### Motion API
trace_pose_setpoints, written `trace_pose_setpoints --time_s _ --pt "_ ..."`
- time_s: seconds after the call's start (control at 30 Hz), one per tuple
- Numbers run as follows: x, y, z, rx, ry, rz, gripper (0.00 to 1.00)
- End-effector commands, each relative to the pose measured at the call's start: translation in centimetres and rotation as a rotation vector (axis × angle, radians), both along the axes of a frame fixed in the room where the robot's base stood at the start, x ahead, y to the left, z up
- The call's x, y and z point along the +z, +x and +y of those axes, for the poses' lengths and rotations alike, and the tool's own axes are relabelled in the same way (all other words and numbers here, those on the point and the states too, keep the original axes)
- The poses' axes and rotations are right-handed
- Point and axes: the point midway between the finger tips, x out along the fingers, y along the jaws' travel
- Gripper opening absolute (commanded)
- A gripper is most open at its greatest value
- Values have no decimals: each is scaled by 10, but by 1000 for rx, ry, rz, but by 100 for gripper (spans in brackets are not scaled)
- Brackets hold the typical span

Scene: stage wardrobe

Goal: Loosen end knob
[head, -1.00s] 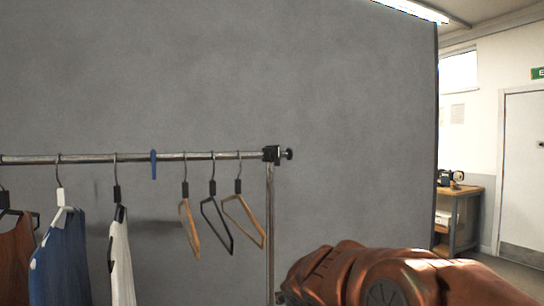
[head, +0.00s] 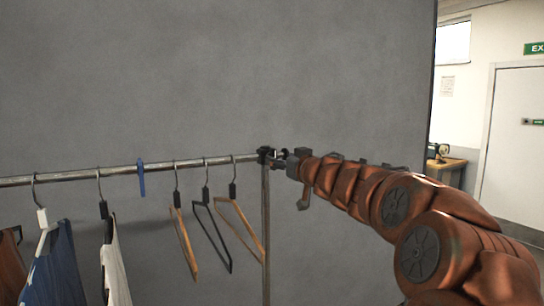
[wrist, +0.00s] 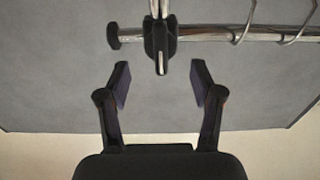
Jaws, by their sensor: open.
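The end knob (wrist: 112,36) is a small dark disc on the rail's end, left of the black clamp bracket (wrist: 160,38) in the wrist view. In the head view the bracket (head: 265,155) tops the rack's upright, and the knob (head: 284,154) shows just right of it, close to my gripper. My gripper (wrist: 161,78) is open and empty. Its two dark fingers stand apart below the bracket in the wrist view, with the knob up and left of the left fingertip. In the head view my gripper (head: 293,163) is beside the rail's right end; contact cannot be told.
The metal rail (head: 70,176) carries a blue clip (head: 141,178), several hangers and garments, including a blue top (head: 55,270). Bare hangers (head: 205,230) hang close to the upright (head: 265,220). A grey wall (head: 250,70) stands behind. A wooden table (head: 447,170) is far right.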

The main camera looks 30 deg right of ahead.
Motion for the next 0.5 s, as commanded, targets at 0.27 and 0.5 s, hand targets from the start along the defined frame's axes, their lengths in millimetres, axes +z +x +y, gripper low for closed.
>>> trace_pose_setpoints --time_s 0.27,0.5 --pt "0 35 -1 5 -1 0 66" --pt "-2 51 -1 5 0 4 66"
